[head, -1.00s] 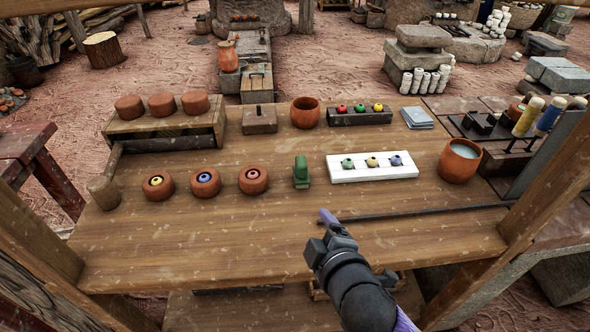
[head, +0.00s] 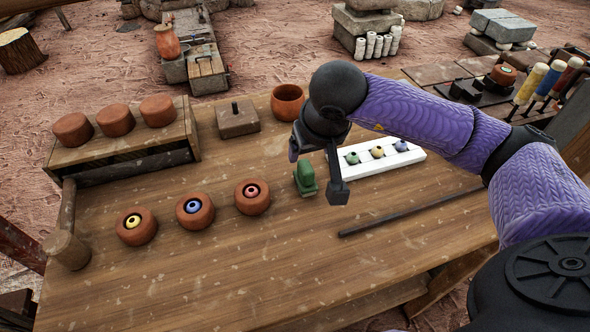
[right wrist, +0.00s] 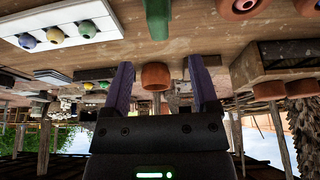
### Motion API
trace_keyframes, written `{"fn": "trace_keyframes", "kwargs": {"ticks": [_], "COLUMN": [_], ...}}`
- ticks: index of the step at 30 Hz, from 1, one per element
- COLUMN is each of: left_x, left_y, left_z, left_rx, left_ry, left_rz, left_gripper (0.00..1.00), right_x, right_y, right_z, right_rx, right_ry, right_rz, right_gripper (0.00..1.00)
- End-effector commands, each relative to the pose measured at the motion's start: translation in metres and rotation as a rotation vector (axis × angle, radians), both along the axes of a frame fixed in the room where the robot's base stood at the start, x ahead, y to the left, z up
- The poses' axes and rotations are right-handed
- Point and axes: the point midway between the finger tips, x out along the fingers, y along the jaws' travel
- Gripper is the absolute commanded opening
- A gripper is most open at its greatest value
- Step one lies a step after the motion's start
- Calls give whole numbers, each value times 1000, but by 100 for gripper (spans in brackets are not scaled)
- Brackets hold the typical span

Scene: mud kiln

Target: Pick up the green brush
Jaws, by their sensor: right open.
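The green brush (head: 306,179) stands on the wooden table, between the row of clay pots and the white tray. My right gripper (head: 315,170) is open and empty, in front of the brush in the picture and seemingly above the table. In the right wrist view, which looks upside down, the green brush (right wrist: 157,18) lies ahead, beyond and between the two spread purple fingers (right wrist: 161,64). A gap shows between fingers and brush. My left gripper is not in view.
The white tray (head: 415,158) with coloured beads is right of the brush, partly behind my arm. A clay pot with a red ring (head: 252,197) is to its left. A dark rod (head: 408,211) lies in front, and a clay cup (head: 287,101) stands behind.

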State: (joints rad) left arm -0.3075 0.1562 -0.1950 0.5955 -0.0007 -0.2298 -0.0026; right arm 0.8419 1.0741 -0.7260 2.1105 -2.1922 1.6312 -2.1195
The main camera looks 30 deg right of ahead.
Motion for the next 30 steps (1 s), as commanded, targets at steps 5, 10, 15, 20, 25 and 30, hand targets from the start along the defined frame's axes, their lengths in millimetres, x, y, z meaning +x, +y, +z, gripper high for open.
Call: {"fn": "trace_keyframes", "kwargs": {"ticks": [5, 10, 15, 20, 25, 30], "left_x": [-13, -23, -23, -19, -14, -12], "left_y": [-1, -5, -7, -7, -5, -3], "left_z": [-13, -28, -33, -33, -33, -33], "left_rx": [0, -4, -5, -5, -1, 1], "left_ry": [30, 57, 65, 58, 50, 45], "left_rz": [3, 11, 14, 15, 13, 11], "left_gripper": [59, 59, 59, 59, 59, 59], "right_x": [11, 21, 29, 30, 30, 30], "right_y": [-2, -7, -9, -9, -9, -9], "right_z": [-34, -68, -82, -81, -80, -80], "right_rx": [4, 7, 8, 8, 8, 8], "right_ry": [6, 9, 4, 2, 2, 2], "right_rz": [-1, -1, 0, 1, 1, 1], "right_gripper": [76, 76, 76, 76, 47, 11]}}
